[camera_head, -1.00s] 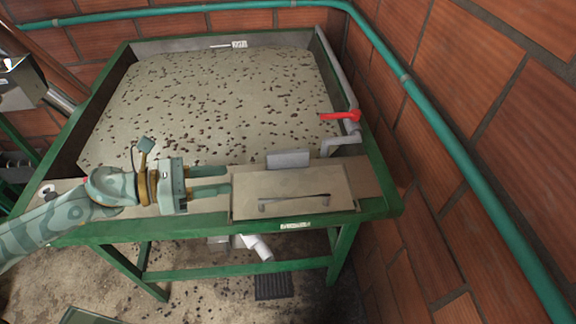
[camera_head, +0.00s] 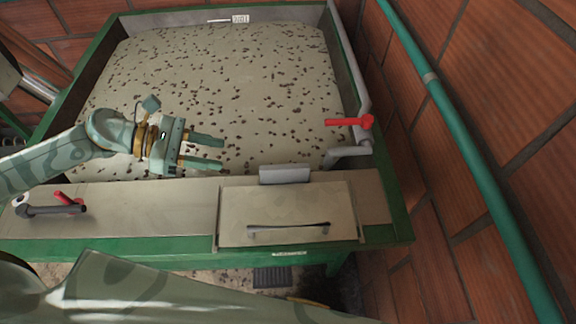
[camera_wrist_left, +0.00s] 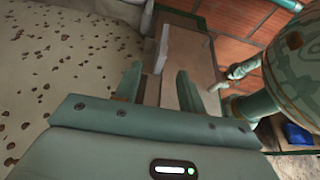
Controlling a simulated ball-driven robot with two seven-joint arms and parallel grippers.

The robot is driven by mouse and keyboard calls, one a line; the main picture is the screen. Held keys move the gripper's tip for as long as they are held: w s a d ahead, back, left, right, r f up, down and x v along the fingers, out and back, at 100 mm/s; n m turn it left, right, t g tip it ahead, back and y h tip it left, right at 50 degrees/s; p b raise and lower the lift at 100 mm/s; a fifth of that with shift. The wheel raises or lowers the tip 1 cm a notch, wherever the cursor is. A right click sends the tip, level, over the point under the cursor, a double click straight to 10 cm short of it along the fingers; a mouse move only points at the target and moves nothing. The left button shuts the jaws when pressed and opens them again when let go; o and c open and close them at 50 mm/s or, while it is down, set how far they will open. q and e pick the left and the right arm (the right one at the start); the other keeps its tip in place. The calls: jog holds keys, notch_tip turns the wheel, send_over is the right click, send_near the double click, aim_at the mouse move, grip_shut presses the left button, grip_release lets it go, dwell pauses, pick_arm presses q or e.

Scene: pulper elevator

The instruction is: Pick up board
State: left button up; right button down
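The board is most likely the flat beige panel (camera_head: 285,205) with a dark bar handle (camera_head: 288,228), lying on the tank's front ledge. A grey block (camera_head: 285,174) sits at its back edge. My left gripper (camera_head: 222,152) is open and empty, above the tank's contents, to the left of the block and behind the board. In the left wrist view, the open fingers (camera_wrist_left: 158,82) point towards the block (camera_wrist_left: 163,47) and board (camera_wrist_left: 192,62), with a gap between. My right gripper is not visible.
The green-framed tank (camera_head: 231,249) holds beige material with dark bits. A red-handled valve (camera_head: 350,121) stands at its right side, beside a brick wall (camera_head: 500,110) with a teal pipe (camera_head: 470,150). A second red handle (camera_head: 68,198) lies at the left ledge.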

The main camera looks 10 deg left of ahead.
pick_arm(q)
jog(key=p, duration=0.2)
send_near(277, 167)
jog(key=shift+x, duration=0.8)
jog(key=x, duration=0.4)
jog(key=shift+w+a+p, duration=0.1)
jog(key=shift+w+p, duration=0.1)
jog(key=shift+p, duration=0.2)
jog(key=shift+d+f, duration=0.1)
jog(key=shift+d, duration=0.15)
jog(key=p+x, duration=0.2)
jog(key=x, duration=0.2)
jog(key=shift+s+d+f, duration=0.1)
jog(key=shift+d, duration=0.2)
jog(key=shift+d+f, duration=0.15)
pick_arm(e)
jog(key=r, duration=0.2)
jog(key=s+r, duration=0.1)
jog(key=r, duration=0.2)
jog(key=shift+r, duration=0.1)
pick_arm(q)
grip_shut()
